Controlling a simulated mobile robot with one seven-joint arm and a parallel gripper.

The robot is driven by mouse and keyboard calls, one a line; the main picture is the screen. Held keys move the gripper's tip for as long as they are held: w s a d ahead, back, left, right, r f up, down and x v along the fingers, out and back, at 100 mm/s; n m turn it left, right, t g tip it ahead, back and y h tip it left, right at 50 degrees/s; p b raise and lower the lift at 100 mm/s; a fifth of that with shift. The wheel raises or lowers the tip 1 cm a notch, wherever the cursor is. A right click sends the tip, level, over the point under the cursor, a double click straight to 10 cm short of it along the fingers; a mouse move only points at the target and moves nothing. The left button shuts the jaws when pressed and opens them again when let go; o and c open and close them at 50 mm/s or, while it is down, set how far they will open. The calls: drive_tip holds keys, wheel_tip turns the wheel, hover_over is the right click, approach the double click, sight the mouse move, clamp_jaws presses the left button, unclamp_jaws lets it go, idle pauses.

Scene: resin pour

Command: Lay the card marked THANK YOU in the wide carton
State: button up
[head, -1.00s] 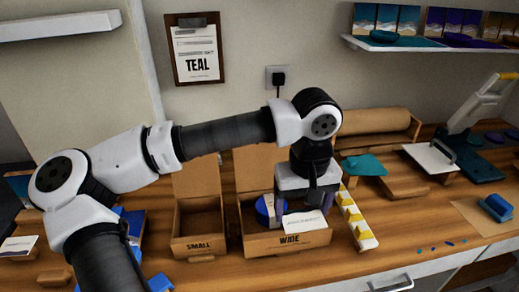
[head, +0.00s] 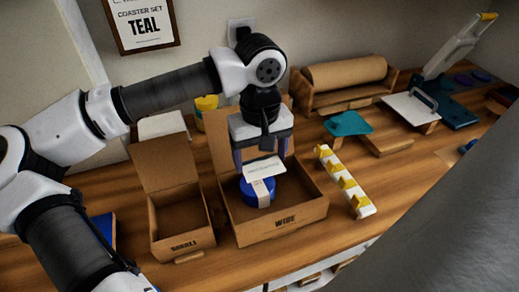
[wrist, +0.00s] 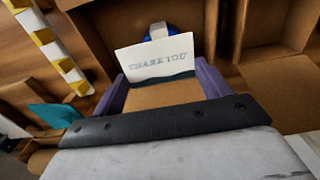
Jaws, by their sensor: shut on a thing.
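The white card marked THANK YOU (wrist: 160,58) is held between the purple fingers of my gripper (wrist: 157,85). In the head view the card (head: 264,169) is above the wide carton (head: 286,224), with my gripper (head: 262,160) just behind it. The wide carton is open, its lid raised at the back. A round blue thing with a pale band (head: 257,191) lies inside it, below the card and partly hidden by it in the wrist view (wrist: 160,33). I cannot tell whether the card touches it.
The small carton (head: 178,212) stands open to the left. A white strip with yellow clips (head: 345,181) lies to the right of the wide carton. Behind are a teal piece (head: 347,123) and a brown paper roll (head: 345,73). A grey shape covers the lower right.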

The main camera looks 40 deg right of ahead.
sight(260, 184)
drive_tip(key=shift+f+b, duration=2.35)
drive_tip(key=shift+f, duration=0.7)
drive_tip(key=o, duration=0.8)
drive_tip(key=shift+c, duration=0.2)
drive_tip(key=shift+r, duration=0.1)
drive_tip(key=shift+r+p, duration=2.4)
drive_tip(key=shift+r, duration=1.55)
